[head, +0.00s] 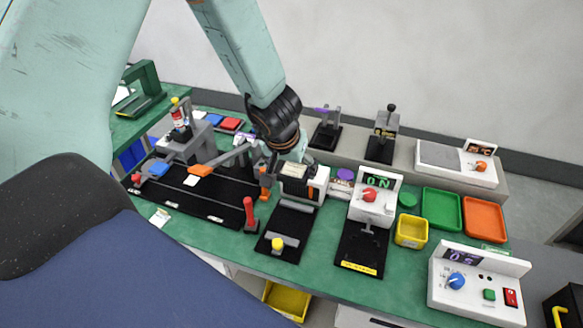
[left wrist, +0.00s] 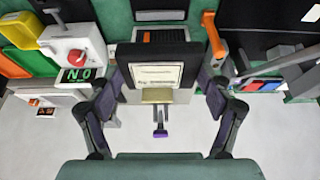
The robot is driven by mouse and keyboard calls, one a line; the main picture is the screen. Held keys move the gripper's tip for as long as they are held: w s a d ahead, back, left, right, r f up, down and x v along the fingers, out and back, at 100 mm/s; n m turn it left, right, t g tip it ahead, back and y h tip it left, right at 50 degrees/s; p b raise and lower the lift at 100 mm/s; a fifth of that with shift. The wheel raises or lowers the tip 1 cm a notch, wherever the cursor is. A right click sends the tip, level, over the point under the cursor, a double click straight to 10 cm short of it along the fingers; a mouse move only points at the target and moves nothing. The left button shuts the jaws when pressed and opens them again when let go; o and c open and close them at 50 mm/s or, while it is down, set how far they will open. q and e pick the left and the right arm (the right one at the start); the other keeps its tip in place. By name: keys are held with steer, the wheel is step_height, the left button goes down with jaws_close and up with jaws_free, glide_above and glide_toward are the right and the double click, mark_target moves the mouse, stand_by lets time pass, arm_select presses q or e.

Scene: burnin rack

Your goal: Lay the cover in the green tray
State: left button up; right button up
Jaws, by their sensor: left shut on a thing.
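The cover (left wrist: 155,76) is a pale labelled piece with a dark rim, between the two fingers of my left gripper (left wrist: 158,88) in the left wrist view. My left gripper (head: 288,160) is shut on the cover, over the white and orange unit (head: 318,185) in the middle of the bench. I cannot tell whether the cover is clear of that unit. The green tray (head: 440,209) lies to the right, between the yellow bin and the orange tray, and looks empty. It shows at the left edge of the left wrist view (left wrist: 20,63). My right gripper is not in view.
A white unit with a red knob (head: 372,197) stands between my left gripper and the green tray. The yellow bin (head: 411,231) and orange tray (head: 484,218) flank the tray. A red-handled clamp (head: 250,215) stands to the left. A white control box (head: 476,286) is at front right.

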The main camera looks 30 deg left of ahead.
arm_select(q)
steer(key=shift+r, duration=0.6)
